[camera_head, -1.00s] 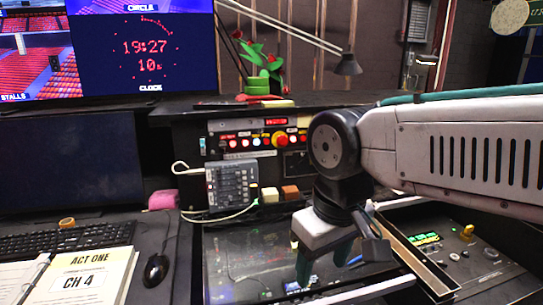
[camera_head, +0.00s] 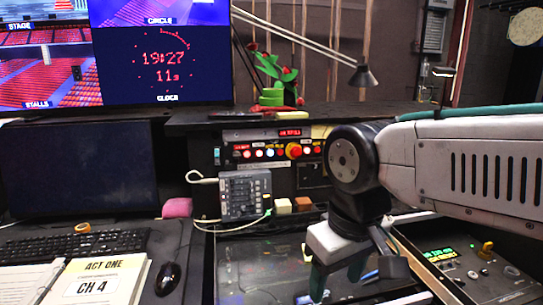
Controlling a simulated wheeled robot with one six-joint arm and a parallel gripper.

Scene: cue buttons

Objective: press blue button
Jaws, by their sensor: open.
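Nothing shows between the fingers. A small blue patch (camera_head: 303,299) lies on the panel at the bottom edge, just left of the fingers; I cannot tell if it is a button. Another blue bit (camera_head: 369,275) shows right of the fingers, partly hidden by my gripper.
A grey keypad box (camera_head: 245,193) with cables stands left of the gripper. Cream (camera_head: 282,206) and brown (camera_head: 303,204) blocks sit beside it. A control box (camera_head: 470,265) with a green display is at right. A mouse (camera_head: 167,278), keyboard (camera_head: 75,246) and binder (camera_head: 95,283) lie at left.

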